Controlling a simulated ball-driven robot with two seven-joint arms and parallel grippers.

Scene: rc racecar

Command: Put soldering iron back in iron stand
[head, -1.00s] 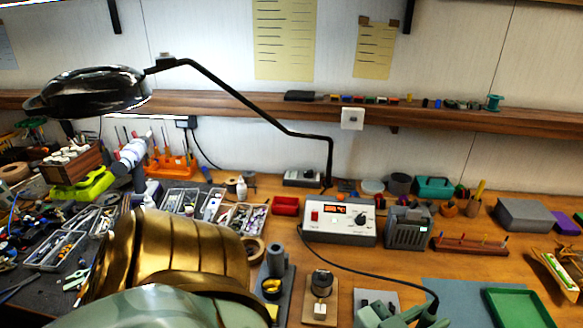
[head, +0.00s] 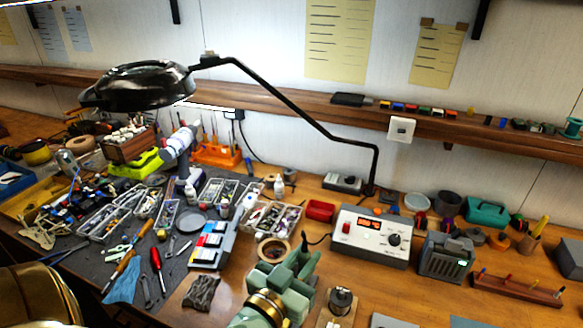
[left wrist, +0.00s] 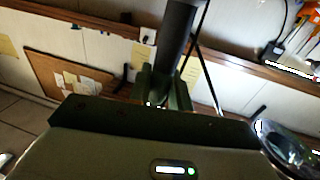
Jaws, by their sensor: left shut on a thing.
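My left gripper (head: 298,265) is green and shows at the bottom middle of the head view, in front of the control station (head: 368,237). The station's black cord (head: 318,241) runs to the gripper's top. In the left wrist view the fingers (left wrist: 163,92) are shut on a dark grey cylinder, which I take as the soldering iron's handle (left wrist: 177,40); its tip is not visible. My right gripper is not in view.
A tape roll (head: 272,250) lies just left of the gripper. A small round holder (head: 341,301) stands to its right. A black lamp (head: 140,86) arches above the bench. Tools and parts trays (head: 115,225) crowd the left; a red box (head: 320,210) sits behind.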

